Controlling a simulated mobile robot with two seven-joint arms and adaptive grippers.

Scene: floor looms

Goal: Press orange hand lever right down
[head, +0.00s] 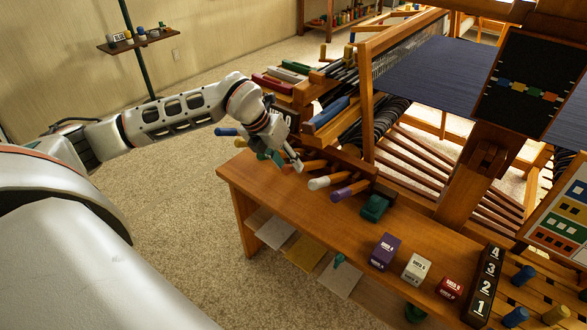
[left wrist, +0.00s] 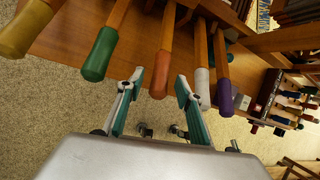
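The orange hand lever (left wrist: 161,75) stands in a row of wooden levers with coloured grips. In the left wrist view its grip end lies between the fingers of my left gripper (left wrist: 159,82), which are apart, with a visible gap on each side. The green lever (left wrist: 100,55) is to the left of the fingers and the white lever (left wrist: 202,85) is close to the right finger. In the head view my left gripper (head: 287,160) is at the lever row and hides much of the orange grip. My right gripper is not in view.
A purple lever (left wrist: 225,100) and a yellow lever (left wrist: 25,30) flank the row. On the wooden bench (head: 300,205) stand a green object (head: 375,207), a purple block (head: 384,251), a white block (head: 416,269) and a red block (head: 449,288). Carpeted floor (head: 180,200) lies open at left.

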